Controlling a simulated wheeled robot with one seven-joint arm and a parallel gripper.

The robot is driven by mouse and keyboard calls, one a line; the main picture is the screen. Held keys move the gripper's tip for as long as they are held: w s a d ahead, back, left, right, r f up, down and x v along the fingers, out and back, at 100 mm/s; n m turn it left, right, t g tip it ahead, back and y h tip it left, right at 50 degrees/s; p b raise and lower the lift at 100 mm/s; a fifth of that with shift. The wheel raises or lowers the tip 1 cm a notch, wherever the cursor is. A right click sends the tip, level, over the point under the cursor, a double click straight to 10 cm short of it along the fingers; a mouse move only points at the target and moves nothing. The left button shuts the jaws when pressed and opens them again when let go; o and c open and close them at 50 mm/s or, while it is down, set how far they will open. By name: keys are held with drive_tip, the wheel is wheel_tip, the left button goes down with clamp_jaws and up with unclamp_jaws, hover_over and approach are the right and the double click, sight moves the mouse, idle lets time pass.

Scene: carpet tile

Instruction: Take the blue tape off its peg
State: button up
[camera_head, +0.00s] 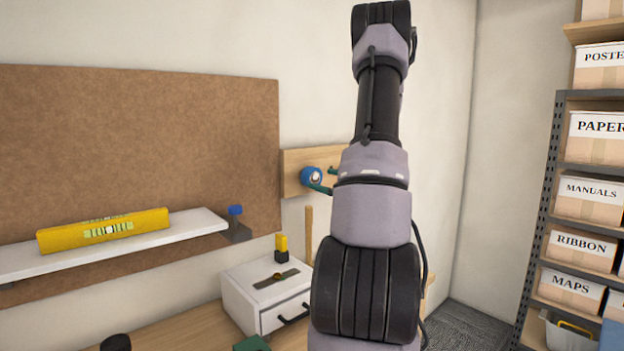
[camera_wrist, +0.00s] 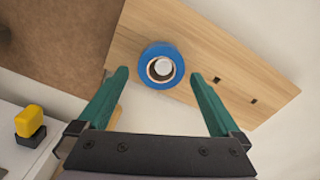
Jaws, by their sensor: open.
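The blue tape (camera_head: 311,177) is a roll hanging on a peg on a wooden board (camera_head: 293,160) on the wall. In the wrist view the blue tape (camera_wrist: 148,72) is seen face on, with the pale peg end (camera_wrist: 161,67) inside its core. My gripper (camera_wrist: 158,76) is open, with one green finger on each side of the roll. Clear gaps show between the fingers and the tape, and nothing is held. In the head view my arm hides much of the board and most of my gripper; only a green finger (camera_head: 320,189) shows close to the tape.
A white shelf (camera_head: 190,230) with a yellow level (camera_head: 103,231) is on the brown board at left. A white drawer box (camera_head: 245,312) with a yellow-and-black item (camera_head: 282,249) stands below the tape. Shelving with labelled boxes (camera_head: 597,138) is at right.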

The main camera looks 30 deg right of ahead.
sight(315, 175)
drive_tip(key=shift+w+a+r, duration=0.15)
drive_tip(key=shift+w, duration=1.25)
drive_tip(key=shift+w+a+r, duration=0.1)
drive_tip(key=shift+w+a, duration=0.05)
drive_tip(key=shift+w, duration=1.2)
drive_tip(key=c, duration=1.2)
